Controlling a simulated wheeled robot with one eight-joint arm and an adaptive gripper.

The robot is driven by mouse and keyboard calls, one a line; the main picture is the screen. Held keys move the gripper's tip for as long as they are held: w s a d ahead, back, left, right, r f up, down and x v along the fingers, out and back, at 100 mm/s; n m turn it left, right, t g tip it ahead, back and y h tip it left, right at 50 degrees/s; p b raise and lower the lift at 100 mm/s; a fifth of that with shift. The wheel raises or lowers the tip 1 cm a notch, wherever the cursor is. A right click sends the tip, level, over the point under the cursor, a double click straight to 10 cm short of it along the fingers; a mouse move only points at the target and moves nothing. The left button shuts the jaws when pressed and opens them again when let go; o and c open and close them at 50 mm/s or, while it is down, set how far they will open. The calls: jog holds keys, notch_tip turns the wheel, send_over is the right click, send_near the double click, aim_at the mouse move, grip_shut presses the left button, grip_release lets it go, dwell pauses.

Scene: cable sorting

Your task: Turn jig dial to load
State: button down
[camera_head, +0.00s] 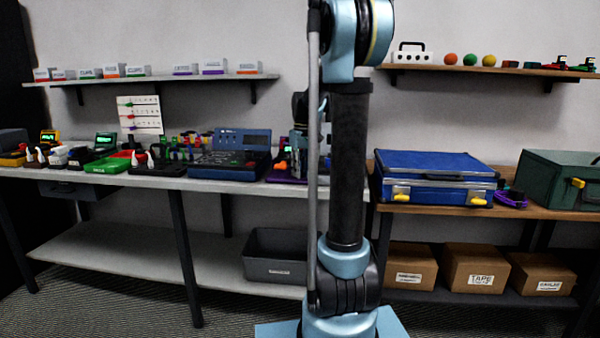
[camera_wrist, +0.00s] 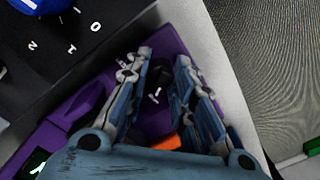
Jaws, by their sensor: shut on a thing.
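The purple jig (camera_wrist: 95,100) lies under my gripper in the wrist view. A black dial with a white mark (camera_wrist: 158,78) shows on it between the fingers. My gripper (camera_wrist: 164,57) points down at the jig, its two fingers on either side of the dial and closed on it; the exact contact is hard to see. An orange part (camera_wrist: 167,142) shows between the fingers nearer the palm. In the head view the purple jig (camera_head: 283,179) sits on the left bench, partly hidden by my arm. The dial's setting and its load mark cannot be read.
A black panel (camera_wrist: 85,62) with white numbers and a blue knob (camera_wrist: 42,4) lies beside the jig. In the head view a blue instrument (camera_head: 230,160) stands left of the jig. A blue case (camera_head: 435,178) sits on the right bench. A grey bin (camera_head: 275,256) is below.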

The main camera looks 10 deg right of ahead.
jog(key=shift+n, duration=1.2)
jog(key=c, duration=1.6)
grip_release()
jog(key=shift+r, duration=0.1)
notch_tip(320, 180, up, 12)
jog(key=shift+w+d, duration=0.25)
jog(key=shift+d, duration=0.05)
